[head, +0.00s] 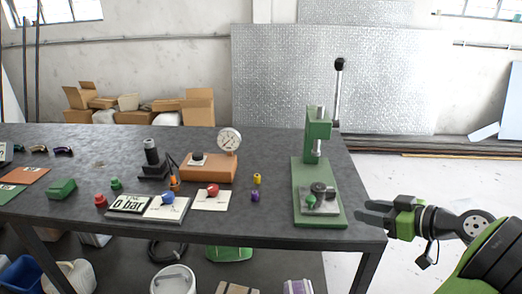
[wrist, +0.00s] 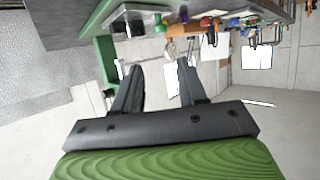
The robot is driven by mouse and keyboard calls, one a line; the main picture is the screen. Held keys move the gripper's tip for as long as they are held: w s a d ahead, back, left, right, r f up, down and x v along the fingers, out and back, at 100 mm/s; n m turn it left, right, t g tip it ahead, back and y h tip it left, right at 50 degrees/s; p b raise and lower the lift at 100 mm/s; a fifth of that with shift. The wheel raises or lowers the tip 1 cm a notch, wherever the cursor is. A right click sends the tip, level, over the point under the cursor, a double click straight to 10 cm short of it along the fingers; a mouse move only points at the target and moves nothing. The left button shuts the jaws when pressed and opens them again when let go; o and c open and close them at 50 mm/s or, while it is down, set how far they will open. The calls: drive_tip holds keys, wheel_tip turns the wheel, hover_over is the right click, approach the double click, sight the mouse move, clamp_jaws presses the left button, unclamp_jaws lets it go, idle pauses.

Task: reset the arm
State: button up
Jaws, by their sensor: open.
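My gripper (head: 374,212) is in the head view at the right, beyond the right edge of the dark workbench (head: 280,226). It is open and empty, with its fingers pointing left toward the bench. In the wrist view my gripper (wrist: 157,72) shows two dark fingers standing apart with nothing between them. The green arm link behind it is mine and runs to the lower right corner.
A green lever press (head: 318,190) stands near the bench's right end, close to my gripper. Boxes (head: 140,110) sit by the wall. Floor right of the bench is clear.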

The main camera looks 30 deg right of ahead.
drive_tip(key=w+a+r+g+p, duration=0.1)
drive_tip(key=w+a+g+p, duration=0.2)
drive_tip(key=a, duration=0.8)
drive_tip(key=w+a+r+g, duration=0.25)
drive_tip(key=w+a, duration=0.25)
drive_tip(key=a, duration=0.6)
drive_tip(key=s+a+m+g+h+p, duration=0.2)
drive_tip(key=s+a+p, duration=0.1)
drive_tip(key=s+a, duration=0.7)
drive_tip(key=s, duration=0.4)
drive_tip(key=shift+s+r+h, duration=0.25)
drive_tip(key=shift+r+h, duration=0.05)
